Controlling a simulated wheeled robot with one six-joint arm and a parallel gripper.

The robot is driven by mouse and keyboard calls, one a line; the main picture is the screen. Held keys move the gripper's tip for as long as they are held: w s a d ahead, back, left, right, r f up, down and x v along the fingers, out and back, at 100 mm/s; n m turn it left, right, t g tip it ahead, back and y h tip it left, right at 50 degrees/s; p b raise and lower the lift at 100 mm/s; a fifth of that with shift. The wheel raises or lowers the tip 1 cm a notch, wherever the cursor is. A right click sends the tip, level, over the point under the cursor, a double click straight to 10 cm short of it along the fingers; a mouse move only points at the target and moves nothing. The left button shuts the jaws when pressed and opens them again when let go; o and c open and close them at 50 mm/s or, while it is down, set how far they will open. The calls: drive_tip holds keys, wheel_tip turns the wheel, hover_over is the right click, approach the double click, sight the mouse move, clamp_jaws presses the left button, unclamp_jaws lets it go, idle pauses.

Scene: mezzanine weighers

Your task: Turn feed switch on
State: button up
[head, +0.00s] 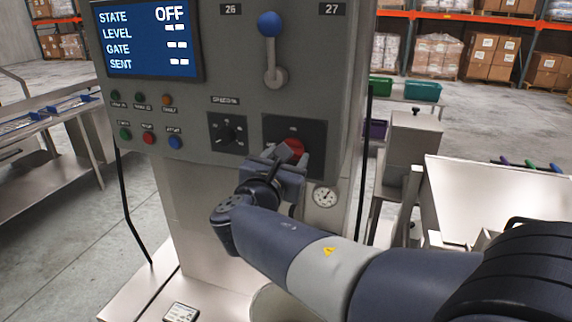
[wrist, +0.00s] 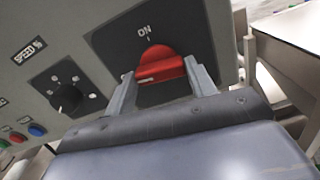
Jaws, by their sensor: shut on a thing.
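The feed switch is a red rotary knob (wrist: 158,66) on a dark square plate (wrist: 112,42) marked ON above it. In the head view the red knob (head: 293,149) shows partly behind my gripper (head: 275,163), low on the right of the grey panel. In the wrist view my gripper (wrist: 160,88) has a finger on each side of the knob and is shut on it. The knob's pale line lies roughly crosswise to the ON mark. The screen (head: 148,40) reads STATE OFF.
A black speed dial (head: 227,134) sits left of the switch, with small coloured buttons (head: 148,138) further left. A blue-balled lever (head: 271,50) stands above. A round gauge (head: 325,196) is below right. A steel table (head: 490,190) stands at right.

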drive_tip(key=m+b, duration=1.6)
drive_tip(key=b, duration=0.2)
drive_tip(key=shift+f, duration=0.1)
drive_tip(key=shift+m+b, duration=0.3)
drive_tip(key=shift+b, duration=0.05)
drive_tip(key=o, duration=1)
drive_tip(key=v, duration=1)
drive_tip(key=shift+s+a, duration=0.15)
drive_tip(key=shift+s, duration=0.2)
